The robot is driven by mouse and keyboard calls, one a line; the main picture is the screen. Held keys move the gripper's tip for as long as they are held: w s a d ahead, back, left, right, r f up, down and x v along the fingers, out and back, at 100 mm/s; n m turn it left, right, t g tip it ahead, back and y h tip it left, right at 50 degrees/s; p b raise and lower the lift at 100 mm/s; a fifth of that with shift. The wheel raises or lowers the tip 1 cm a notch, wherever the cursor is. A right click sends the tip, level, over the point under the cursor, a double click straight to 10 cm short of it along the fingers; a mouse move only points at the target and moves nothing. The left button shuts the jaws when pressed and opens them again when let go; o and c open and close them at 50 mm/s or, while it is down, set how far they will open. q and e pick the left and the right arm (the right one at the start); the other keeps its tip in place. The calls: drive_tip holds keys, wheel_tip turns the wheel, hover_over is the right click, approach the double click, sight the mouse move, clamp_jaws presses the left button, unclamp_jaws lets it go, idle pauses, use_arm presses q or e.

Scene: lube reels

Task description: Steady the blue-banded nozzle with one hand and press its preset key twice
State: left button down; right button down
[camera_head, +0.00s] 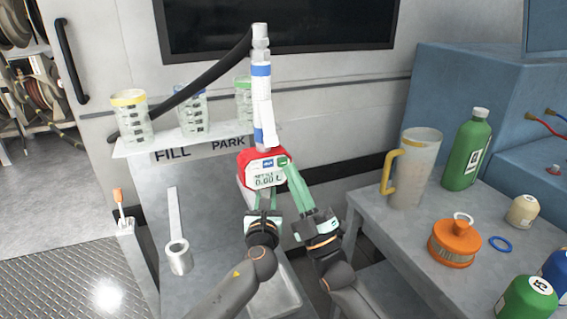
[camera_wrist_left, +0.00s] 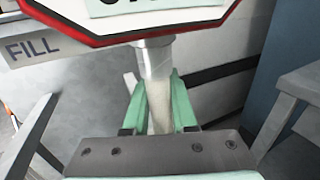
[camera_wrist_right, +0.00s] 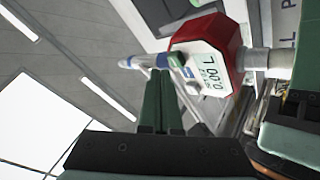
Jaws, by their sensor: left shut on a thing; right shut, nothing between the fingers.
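The blue-banded nozzle (camera_head: 261,95) stands upright in the head view, its red meter (camera_head: 262,172) facing me and reading 0.00 L. A blue key and a green key sit above the display; they also show on the meter in the right wrist view (camera_wrist_right: 207,62). My left gripper (camera_head: 262,193) is shut below the meter on the nozzle's spout (camera_wrist_left: 155,62), seen between its green fingers in the left wrist view. My right gripper (camera_head: 290,167) is shut and empty, fingertips close to the meter's upper right by the keys. Contact cannot be told.
A shelf marked FILL and PARK (camera_head: 190,140) holds several clear banded cups left of the nozzle. A grey table (camera_head: 375,215) at right carries a jug (camera_head: 413,170), a green bottle (camera_head: 467,150) and an orange filter (camera_head: 455,243).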

drive_tip(key=shift+s+d, duration=0.25)
drive_tip(key=shift+s, duration=0.55)
drive_tip(key=shift+s+d, duration=0.3)
drive_tip(key=shift+s, duration=0.45)
drive_tip(key=shift+s+d, duration=0.25)
drive_tip(key=shift+s, duration=0.55)
use_arm(q)
drive_tip(key=c, duration=0.6)
unclamp_jaws()
drive_tip(key=shift+c, duration=0.2)
